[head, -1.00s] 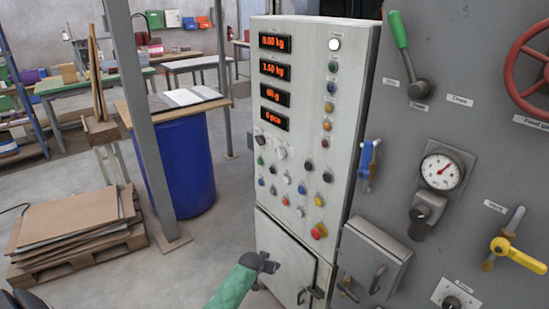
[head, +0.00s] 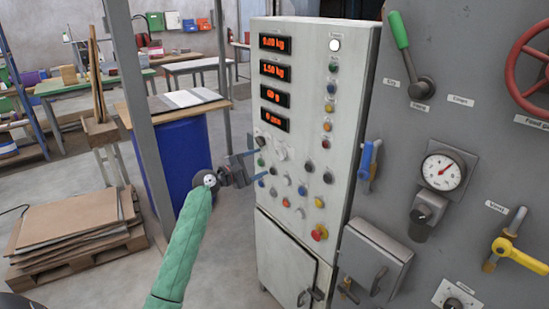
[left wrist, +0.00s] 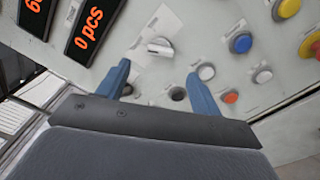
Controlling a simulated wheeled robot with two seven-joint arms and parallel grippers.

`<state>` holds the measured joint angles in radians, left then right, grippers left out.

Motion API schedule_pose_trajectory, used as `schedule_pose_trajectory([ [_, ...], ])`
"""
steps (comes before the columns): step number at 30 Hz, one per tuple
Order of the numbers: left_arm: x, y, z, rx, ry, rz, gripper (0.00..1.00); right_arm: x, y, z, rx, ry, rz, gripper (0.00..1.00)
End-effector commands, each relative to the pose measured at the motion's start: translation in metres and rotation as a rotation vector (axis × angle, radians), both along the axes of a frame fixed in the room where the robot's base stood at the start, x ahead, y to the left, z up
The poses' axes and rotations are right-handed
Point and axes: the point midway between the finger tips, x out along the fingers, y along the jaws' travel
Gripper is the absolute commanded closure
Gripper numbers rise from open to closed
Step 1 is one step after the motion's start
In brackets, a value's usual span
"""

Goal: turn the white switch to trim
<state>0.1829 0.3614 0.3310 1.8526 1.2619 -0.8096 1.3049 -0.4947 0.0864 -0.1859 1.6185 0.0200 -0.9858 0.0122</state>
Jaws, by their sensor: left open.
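The white switch (head: 281,153) is a small knob on the pale control cabinet, just below and right of the lowest orange display. In the left wrist view the white switch (left wrist: 160,47) shows its handle, beyond and between the fingertips, with a pale label plate behind it. The label's words are too small to read. My left gripper (head: 258,164) is open and empty, its two blue fingers pointing at the panel just left of the switch. In the left wrist view the fingers (left wrist: 163,85) are apart, and neither is seen touching the switch. My right gripper is out of view.
Several coloured buttons (head: 300,190) crowd the panel around and below the switch. A red emergency button (head: 319,233) sits lower right. The cabinet door (head: 285,262) is below. A grey post (head: 140,110) and blue barrel (head: 184,160) stand left of the cabinet.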

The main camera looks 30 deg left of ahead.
Motion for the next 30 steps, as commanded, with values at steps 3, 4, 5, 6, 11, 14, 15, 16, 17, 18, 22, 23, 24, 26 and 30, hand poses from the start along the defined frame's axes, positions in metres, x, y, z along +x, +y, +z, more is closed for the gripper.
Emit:
schedule_pose_trajectory([
  [3, 0.001, -0.001, 0.0, -0.032, 0.014, 0.001, 0.35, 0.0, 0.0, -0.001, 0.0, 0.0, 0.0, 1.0],
  [4, 0.002, -0.001, 0.0, -0.035, 0.015, 0.0, 0.35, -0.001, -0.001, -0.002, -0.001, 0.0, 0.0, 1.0],
  [5, 0.004, -0.002, 0.001, -0.037, 0.015, 0.0, 0.35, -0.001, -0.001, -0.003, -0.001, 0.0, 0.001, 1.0],
  [6, 0.007, -0.003, 0.001, -0.037, 0.016, 0.001, 0.35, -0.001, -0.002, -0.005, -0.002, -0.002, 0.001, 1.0],
  [11, 0.024, -0.01, 0.003, -0.037, 0.016, 0.001, 0.35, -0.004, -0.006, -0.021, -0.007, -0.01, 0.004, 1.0],
  [14, 0.037, -0.015, 0.003, -0.037, 0.016, -0.001, 0.35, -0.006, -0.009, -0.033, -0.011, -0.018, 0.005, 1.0],
  [15, 0.042, -0.017, 0.002, -0.037, 0.017, 0.0, 0.35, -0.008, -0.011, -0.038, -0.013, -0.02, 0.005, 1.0],
  [16, 0.046, -0.019, 0.002, -0.036, 0.017, 0.001, 0.35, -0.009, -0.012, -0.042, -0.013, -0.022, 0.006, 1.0],
  [17, 0.049, -0.02, 0.002, -0.035, 0.017, 0.001, 0.35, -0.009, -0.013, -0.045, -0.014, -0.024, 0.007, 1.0],
  [18, 0.053, -0.022, 0.002, -0.034, 0.016, 0.001, 0.35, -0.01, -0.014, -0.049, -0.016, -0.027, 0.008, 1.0],
  [22, 0.064, -0.026, 0.001, -0.034, 0.017, 0.002, 0.35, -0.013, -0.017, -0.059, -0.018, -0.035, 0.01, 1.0],
  [23, 0.066, -0.027, 0.0, -0.034, 0.017, 0.002, 0.35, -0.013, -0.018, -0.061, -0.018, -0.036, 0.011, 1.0],
  [24, 0.068, -0.028, 0.0, -0.034, 0.017, 0.002, 0.35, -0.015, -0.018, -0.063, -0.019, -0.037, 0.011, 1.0],
  [26, 0.071, -0.029, 0.0, -0.033, 0.016, 0.002, 0.35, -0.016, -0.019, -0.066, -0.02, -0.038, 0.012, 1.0],
  [30, 0.072, -0.03, -0.001, -0.032, 0.016, 0.002, 0.35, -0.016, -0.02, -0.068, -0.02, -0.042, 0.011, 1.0],
])
